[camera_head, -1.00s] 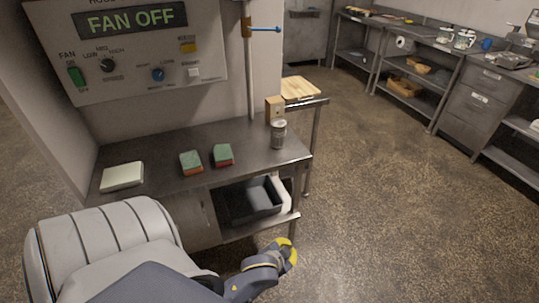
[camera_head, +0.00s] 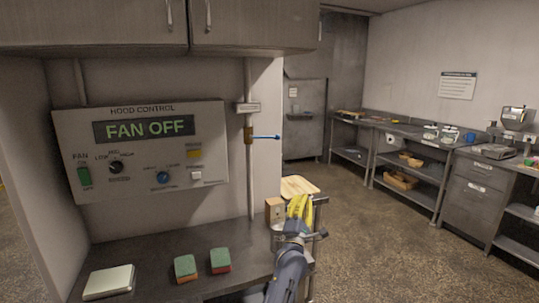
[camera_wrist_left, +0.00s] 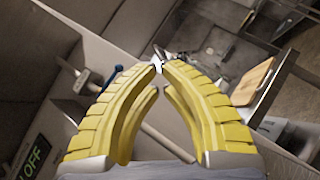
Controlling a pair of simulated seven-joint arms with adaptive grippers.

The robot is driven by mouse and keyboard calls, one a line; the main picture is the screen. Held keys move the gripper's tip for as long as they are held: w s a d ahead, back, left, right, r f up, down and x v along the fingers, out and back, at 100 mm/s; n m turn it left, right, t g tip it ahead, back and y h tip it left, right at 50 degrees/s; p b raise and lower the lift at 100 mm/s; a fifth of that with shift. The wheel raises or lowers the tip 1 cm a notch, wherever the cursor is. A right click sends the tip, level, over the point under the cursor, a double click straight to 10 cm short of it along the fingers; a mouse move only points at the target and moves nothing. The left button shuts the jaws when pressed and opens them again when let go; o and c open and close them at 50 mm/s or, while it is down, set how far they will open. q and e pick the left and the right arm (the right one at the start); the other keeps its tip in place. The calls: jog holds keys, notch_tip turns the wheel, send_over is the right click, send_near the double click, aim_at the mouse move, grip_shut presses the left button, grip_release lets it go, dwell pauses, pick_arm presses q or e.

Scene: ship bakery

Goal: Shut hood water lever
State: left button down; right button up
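The hood water lever (camera_head: 266,137) is a thin blue handle on a brass valve (camera_head: 248,134) on the vertical wall pipe. It sticks out sideways to the right, across the pipe's line. In the left wrist view the blue lever (camera_wrist_left: 112,76) shows left of the fingers, beyond them. My left gripper (camera_head: 299,203) has yellow fingers and is raised below and to the right of the lever, apart from it. Its fingertips come together in the left wrist view (camera_wrist_left: 160,68), with nothing held between them. My right gripper is in neither view.
The hood control panel (camera_head: 144,152) reads FAN OFF, left of the pipe. A wooden block (camera_head: 274,208) and cutting board (camera_head: 297,187) are near my gripper. The space right of the lever is clear.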

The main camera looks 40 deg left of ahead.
aim_at(265, 137)
pick_arm(q)
jog(key=w+a+r+n+g+y, duration=0.1)
jog(key=a+r+n+g+y, duration=0.4)
jog(key=a+r+n, duration=0.2)
jog(key=w+a+r+n+g+y, duration=0.2)
jog(key=a+r+n+g+y, duration=0.2)
jog(key=a+r+n, duration=0.4)
jog(key=shift+a+r+n+g+y, duration=0.15)
jog(key=shift+a+n+g+y, duration=0.4)
jog(key=shift+a+n, duration=1.6)
jog(key=shift+a+m, duration=0.2)
jog(key=shift+m, duration=0.05)
jog(key=shift+s+y, duration=0.1)
jog(key=shift+y, duration=0.15)
